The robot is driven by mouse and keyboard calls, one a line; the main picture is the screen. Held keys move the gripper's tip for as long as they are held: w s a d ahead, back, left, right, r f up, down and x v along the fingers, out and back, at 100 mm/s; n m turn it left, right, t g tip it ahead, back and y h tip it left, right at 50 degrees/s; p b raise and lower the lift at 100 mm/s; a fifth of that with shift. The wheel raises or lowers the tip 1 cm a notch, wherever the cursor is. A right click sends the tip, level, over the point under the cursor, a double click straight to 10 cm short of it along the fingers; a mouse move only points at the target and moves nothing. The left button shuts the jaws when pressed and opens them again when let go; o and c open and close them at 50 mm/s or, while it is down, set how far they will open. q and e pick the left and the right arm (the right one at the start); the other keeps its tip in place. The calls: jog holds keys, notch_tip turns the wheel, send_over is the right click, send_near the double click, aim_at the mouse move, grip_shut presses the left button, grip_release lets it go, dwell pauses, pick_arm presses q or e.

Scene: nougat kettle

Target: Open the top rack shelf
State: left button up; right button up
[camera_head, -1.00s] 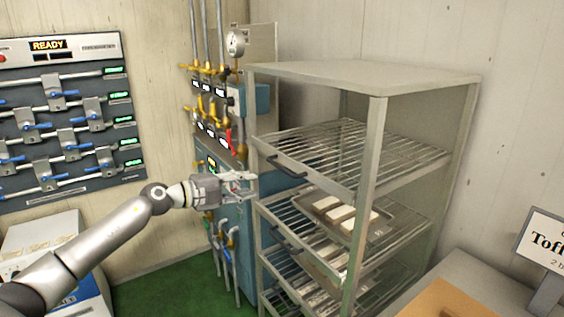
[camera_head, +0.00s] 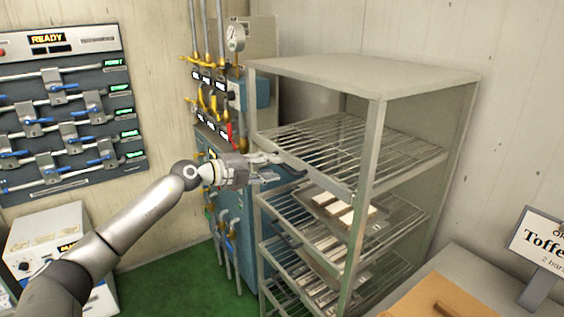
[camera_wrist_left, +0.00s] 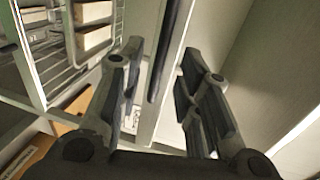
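The top rack shelf (camera_head: 352,150) is an empty wire shelf near the top of the metal rack (camera_head: 371,200), level inside the frame. Its dark handle (camera_head: 295,166) is at the shelf's front left edge. My left gripper (camera_head: 274,166) is at this handle, its fingers pointing right toward it. In the left wrist view my left gripper (camera_wrist_left: 161,62) is open, and the dark handle bar (camera_wrist_left: 167,55) runs between its spread fingers without being clamped. The head view does not show clearly whether a finger touches the handle. My right gripper is not in view.
Lower shelves hold trays with pale bars (camera_head: 340,207). A blue cabinet (camera_head: 232,240) with pipes and valves stands left of the rack. A table (camera_head: 462,275) with a brown board (camera_head: 437,300) and a sign (camera_head: 545,240) is at the lower right. Green floor is clear.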

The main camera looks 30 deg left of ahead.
aim_at(282, 166)
pick_arm(q)
jog(key=shift+p+x, duration=0.6)
jog(key=shift+x, duration=1.7)
jog(key=shift+s+d, duration=0.1)
grip_shut()
